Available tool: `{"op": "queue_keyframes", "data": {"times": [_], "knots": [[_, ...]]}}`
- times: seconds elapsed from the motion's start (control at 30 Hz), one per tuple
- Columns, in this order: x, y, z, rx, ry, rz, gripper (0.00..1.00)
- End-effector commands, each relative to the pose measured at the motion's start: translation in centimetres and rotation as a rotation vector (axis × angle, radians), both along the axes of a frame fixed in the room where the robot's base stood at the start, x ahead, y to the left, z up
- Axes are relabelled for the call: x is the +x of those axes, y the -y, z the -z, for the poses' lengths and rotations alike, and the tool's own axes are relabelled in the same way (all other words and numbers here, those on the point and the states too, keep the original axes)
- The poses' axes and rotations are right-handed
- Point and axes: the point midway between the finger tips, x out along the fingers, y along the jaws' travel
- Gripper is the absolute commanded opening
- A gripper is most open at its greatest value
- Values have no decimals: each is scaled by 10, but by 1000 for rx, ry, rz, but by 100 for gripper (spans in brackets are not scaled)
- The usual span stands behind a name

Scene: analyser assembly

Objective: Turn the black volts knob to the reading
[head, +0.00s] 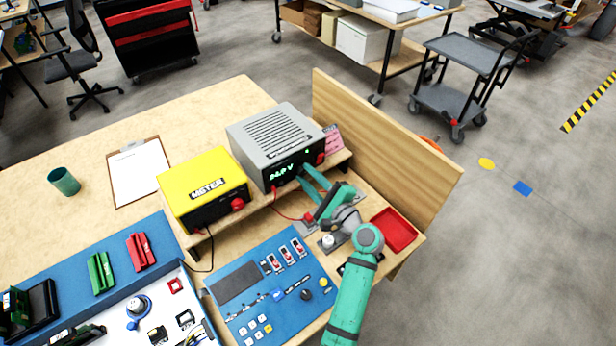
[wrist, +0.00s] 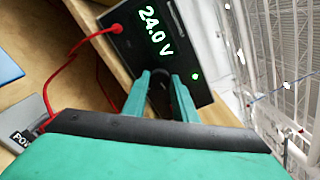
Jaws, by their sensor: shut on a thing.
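The grey power supply (head: 278,138) stands on the wooden shelf at the back right of the bench. Its green display (head: 283,172) reads 24.0 V, clear in the wrist view (wrist: 154,28). My gripper (head: 303,174) reaches its black front panel from the right. In the wrist view, the two green fingers (wrist: 161,82) are closed around the dark volts knob (wrist: 160,88), which is mostly hidden between them. In the head view the fingers cover the knob.
A red lead (wrist: 84,42) runs from the power supply close to my fingers. The yellow meter (head: 204,188) stands to the left. A pink note (head: 333,140) is behind, its text unreadable. A wooden side panel (head: 385,135) and a red tray (head: 394,230) are on the right.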

Motion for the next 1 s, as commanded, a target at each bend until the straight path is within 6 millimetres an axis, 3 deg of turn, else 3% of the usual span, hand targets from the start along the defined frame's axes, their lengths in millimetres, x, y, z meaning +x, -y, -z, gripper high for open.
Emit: {"op": "queue_keyframes", "data": {"times": [0.43,0.47,0.53,0.87,1.0], "knots": [[0,-3,1,7,-6,-7,3],[0,-3,1,7,-6,-7,30],[0,-3,0,7,-6,-6,44],[-2,0,0,7,-5,-1,44],[-12,9,1,7,-6,1,44]]}}
